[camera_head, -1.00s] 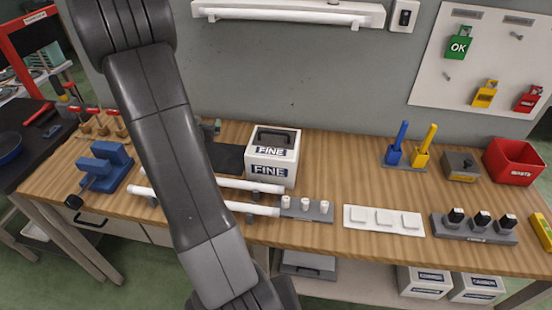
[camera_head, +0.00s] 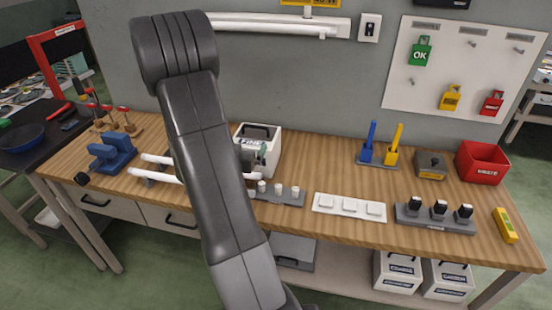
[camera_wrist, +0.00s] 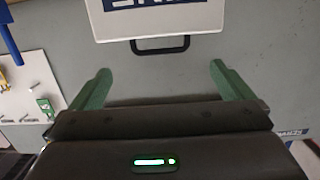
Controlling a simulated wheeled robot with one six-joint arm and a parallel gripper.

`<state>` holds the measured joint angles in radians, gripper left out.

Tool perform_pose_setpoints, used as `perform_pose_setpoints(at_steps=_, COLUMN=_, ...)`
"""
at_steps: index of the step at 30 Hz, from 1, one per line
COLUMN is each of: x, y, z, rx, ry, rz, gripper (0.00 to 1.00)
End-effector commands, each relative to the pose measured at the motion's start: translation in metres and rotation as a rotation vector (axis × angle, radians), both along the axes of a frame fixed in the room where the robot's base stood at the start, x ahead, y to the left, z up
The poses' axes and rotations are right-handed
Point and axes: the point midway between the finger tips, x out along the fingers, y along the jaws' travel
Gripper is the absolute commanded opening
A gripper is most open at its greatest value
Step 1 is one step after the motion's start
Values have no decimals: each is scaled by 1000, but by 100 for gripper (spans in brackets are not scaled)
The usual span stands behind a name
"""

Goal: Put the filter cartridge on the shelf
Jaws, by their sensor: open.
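The filter cartridge (camera_head: 262,165), a white box with a dark top handle and a blue FINE label, stands upright on the workbench (camera_head: 330,165). My arm hides part of its left side. In the wrist view, which is upside down, the cartridge (camera_wrist: 160,22) is at the top edge, with its black handle (camera_wrist: 160,47) pointing down the picture. My gripper (camera_wrist: 162,78) is open and empty, its green fingers spread wide and apart from the handle. In the head view, a green finger shows in front of the cartridge. The lower shelf (camera_head: 345,280) is under the bench.
Two white cartridges (camera_head: 397,274) and a grey case (camera_head: 294,252) occupy the lower shelf, with a gap between. White tubes (camera_head: 158,174), a grey peg holder (camera_head: 280,198) and a white tray (camera_head: 350,207) lie along the bench front. A red bin (camera_head: 482,163) is at right.

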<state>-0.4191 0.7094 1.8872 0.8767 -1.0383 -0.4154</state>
Motion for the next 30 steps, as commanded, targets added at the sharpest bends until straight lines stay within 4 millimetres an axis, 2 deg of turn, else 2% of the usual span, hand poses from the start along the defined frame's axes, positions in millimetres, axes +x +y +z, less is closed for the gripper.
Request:
perform_pose_setpoints(at_steps=5, x=22, y=-8, z=-3, rx=0, ry=1, rz=-2, gripper=100)
perform_pose_setpoints(at_steps=12, x=65, y=-22, z=-9, rx=1, ry=1, rz=-2, gripper=100)
perform_pose_setpoints(at_steps=20, x=84, y=-28, z=-12, rx=1, ry=1, rz=0, gripper=100)
perform_pose_setpoints(at_steps=30, x=124, y=-43, z=-15, rx=1, ry=1, rz=-1, gripper=100)
